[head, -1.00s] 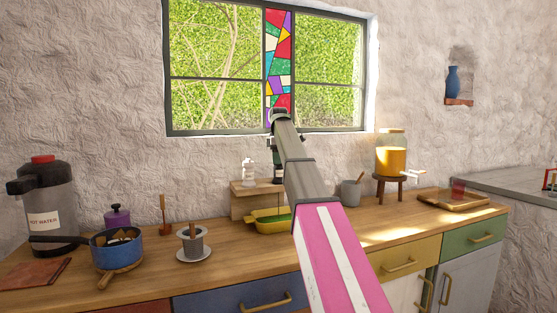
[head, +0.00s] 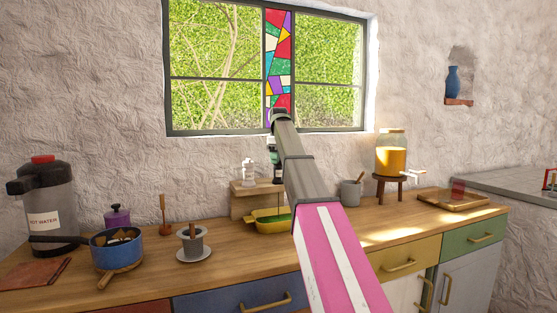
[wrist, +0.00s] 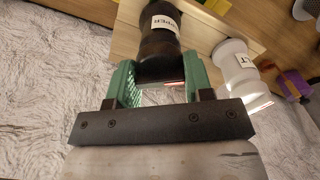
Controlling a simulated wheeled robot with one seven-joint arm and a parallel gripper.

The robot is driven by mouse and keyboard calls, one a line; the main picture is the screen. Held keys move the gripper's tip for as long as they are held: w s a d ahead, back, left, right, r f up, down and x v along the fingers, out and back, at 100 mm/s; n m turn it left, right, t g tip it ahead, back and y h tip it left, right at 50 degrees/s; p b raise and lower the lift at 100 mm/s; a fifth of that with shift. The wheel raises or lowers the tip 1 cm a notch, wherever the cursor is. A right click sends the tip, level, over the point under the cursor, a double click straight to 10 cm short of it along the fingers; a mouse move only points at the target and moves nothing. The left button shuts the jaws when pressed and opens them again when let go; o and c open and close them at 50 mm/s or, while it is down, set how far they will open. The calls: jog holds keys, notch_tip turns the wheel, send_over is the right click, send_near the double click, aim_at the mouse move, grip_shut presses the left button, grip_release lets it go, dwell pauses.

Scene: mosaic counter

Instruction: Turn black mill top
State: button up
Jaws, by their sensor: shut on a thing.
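The black mill (wrist: 160,45), labelled as pepper, stands on a small wooden riser in the wrist view. In the head view only a dark bit of the black mill (head: 278,176) shows beside my arm. My gripper (wrist: 157,82) has its green fingers on either side of the mill's top and is shut on it. In the head view my gripper (head: 272,150) is partly hidden by my arm. The white mill (wrist: 237,68), labelled as salt, stands close beside the black one, apart from the fingers; it also shows in the head view (head: 248,173).
The wooden riser (head: 243,207) stands at the back of the counter against the wall. A yellow dish (head: 272,226) is in front of it.

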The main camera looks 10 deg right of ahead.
jog(key=shift+m, duration=0.3)
jog(key=o, duration=0.9)
jog(key=shift+o, duration=0.2)
jog(key=shift+w, duration=0.1)
